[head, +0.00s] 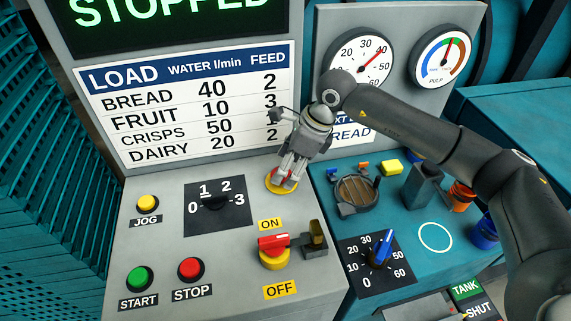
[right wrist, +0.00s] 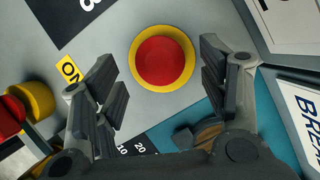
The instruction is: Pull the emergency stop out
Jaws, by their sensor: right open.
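The emergency stop is a red round button on a yellow ring, on the grey panel. In the head view the emergency stop (head: 276,185) is mostly hidden by my right gripper (head: 288,172), which is over it, pointing down. In the right wrist view the emergency stop (right wrist: 163,62) shows whole, between the two open fingers of my right gripper (right wrist: 165,78), with a gap on both sides. I cannot tell how far the fingertips are above the panel. My left gripper is not in view.
A red-handled ON/OFF switch (head: 273,250) stands in front of the emergency stop, with a dark latch (head: 315,238) beside it. A selector knob (head: 216,201) lies left. The teal panel at right holds a round grate (head: 357,190), a blue dial (head: 381,250) and small blocks.

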